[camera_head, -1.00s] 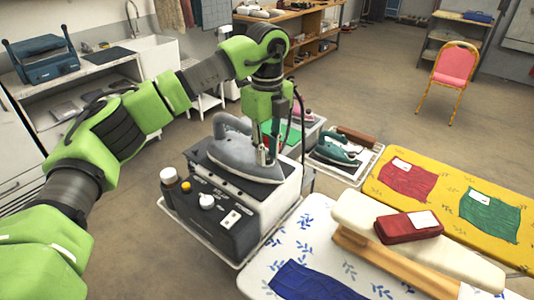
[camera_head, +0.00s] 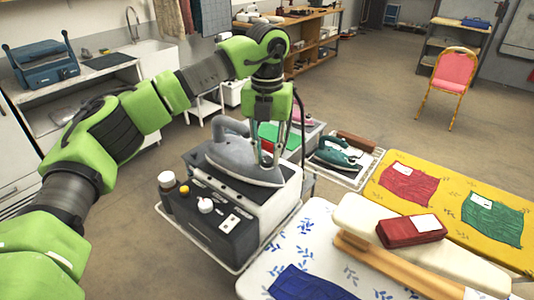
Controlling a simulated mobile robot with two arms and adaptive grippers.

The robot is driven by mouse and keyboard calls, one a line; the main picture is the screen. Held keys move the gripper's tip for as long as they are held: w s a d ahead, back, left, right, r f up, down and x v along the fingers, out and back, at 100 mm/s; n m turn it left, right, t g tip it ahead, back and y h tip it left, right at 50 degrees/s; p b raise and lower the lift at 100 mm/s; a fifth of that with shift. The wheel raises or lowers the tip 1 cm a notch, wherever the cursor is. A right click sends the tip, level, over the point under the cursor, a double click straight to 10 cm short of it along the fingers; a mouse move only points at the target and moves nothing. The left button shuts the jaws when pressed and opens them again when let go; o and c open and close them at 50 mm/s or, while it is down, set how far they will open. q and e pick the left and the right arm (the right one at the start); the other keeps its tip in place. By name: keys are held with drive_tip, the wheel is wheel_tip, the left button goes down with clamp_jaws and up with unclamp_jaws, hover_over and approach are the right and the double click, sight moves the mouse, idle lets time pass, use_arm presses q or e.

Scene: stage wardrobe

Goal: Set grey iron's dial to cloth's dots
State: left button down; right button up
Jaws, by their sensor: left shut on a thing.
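The grey iron (camera_head: 228,160) rests on top of a black-and-white station (camera_head: 216,236). My left gripper (camera_head: 269,161) points down at the front part of the iron, its fingers shut on a small part there that looks like its dial; the fingers hide it, so its setting cannot be read. A blue cloth (camera_head: 308,284) lies on a white board with blue leaf patterns. A red cloth (camera_head: 408,184) and a green cloth (camera_head: 492,218) lie on a yellow board, each with a white label; any dots are too small to read. My right gripper is not in view.
A teal iron (camera_head: 336,154) stands on a rack behind. A padded sleeve board with a dark red case (camera_head: 411,230) stands at front right. Open floor lies beyond.

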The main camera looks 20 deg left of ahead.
sight(267, 160)
use_arm(q)
drive_tip(key=m, duration=0.4)
drive_tip(key=shift+m, duration=0.3)
drive_tip(key=m, duration=0.3)
drive_tip(key=shift+m, duration=0.3)
drive_tip(key=m, duration=0.4)
drive_tip(key=shift+m, duration=1.9)
drive_tip(key=c, duration=1.8)
unclamp_jaws()
wheel_tip(267, 160, up, 12)
drive_tip(key=shift+r, duration=0.1)
